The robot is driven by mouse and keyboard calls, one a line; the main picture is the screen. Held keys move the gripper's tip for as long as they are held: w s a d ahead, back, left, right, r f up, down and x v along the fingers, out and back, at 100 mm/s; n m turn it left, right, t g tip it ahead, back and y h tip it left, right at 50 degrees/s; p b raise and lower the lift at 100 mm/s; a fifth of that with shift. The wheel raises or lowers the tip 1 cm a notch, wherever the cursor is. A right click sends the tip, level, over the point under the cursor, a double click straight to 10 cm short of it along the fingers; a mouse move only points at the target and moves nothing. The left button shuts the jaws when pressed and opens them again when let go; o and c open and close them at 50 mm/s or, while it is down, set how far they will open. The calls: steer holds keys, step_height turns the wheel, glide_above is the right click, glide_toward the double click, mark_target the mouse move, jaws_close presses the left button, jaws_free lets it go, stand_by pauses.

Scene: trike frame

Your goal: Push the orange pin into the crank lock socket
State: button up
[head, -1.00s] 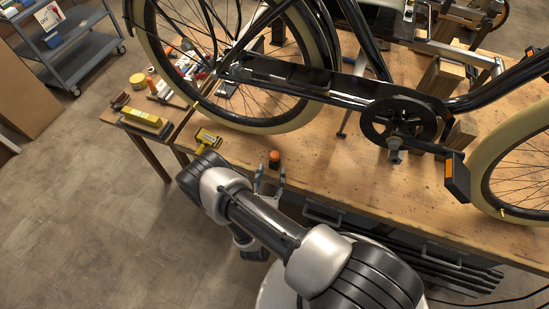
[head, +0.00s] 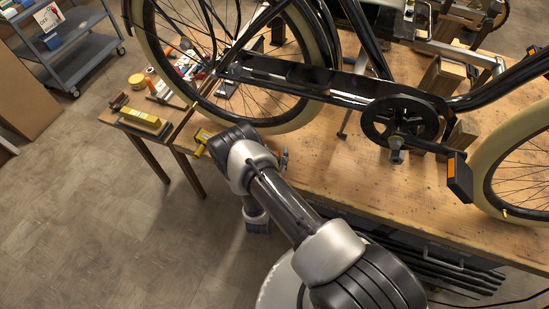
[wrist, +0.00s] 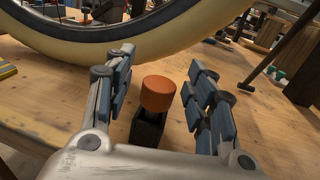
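In the wrist view an orange pin (wrist: 158,93) with a rounded cap stands upright in a small black holder (wrist: 148,128) on the wooden bench. My gripper (wrist: 160,75) is open, with one finger on each side of the pin and a gap to both. In the head view my arm hides the pin, and only a fingertip of my gripper (head: 284,158) shows at the bench's near edge. The crank (head: 399,122) of the bicycle is to the right in the head view. I cannot make out the lock socket for certain.
The bicycle's tyre (wrist: 110,38) rises just beyond the gripper. A yellow tool (head: 202,138) lies left of my arm. A pedal (head: 458,178) juts out over the bench.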

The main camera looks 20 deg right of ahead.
steer(key=c, duration=1.1)
step_height(320, 180, up, 20)
steer(key=p, duration=0.4)
steer(key=shift+p, duration=0.35)
steer(key=shift+r, duration=0.15)
step_height(320, 180, up, 5)
steer(key=p, duration=0.4)
glide_above(274, 155)
steer(key=shift+d+r, duration=0.1)
stand_by(0.3)
